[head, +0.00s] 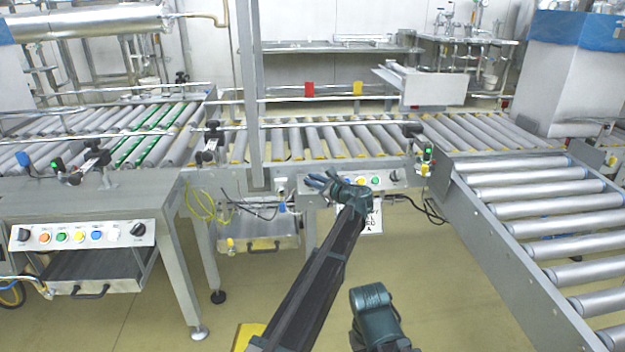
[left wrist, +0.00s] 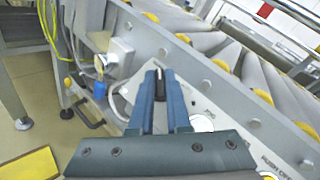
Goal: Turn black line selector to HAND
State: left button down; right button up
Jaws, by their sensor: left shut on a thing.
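My left gripper (head: 320,182) reaches the left end of the white control panel (head: 408,178) on the middle conveyor's front. In the left wrist view, the two blue fingers of my left gripper (left wrist: 160,92) are closed around a small black knob (left wrist: 160,84), the black selector, on the light panel face. In the head view the fingers hide that knob. A second black knob (head: 395,176) sits at the panel's right end, apart from the gripper. I cannot read the position labels by the held knob. No right gripper fingers show.
A similar panel (head: 85,236) with several buttons and two black knobs is on the left table. A metal box (left wrist: 120,57) and cables are beside the gripper. A roller conveyor (head: 545,215) fills the right.

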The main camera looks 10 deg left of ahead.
dwell(0.3)
pick_arm(q)
jog(key=c, duration=0.9)
grip_release()
jog(key=shift+f, duration=0.1)
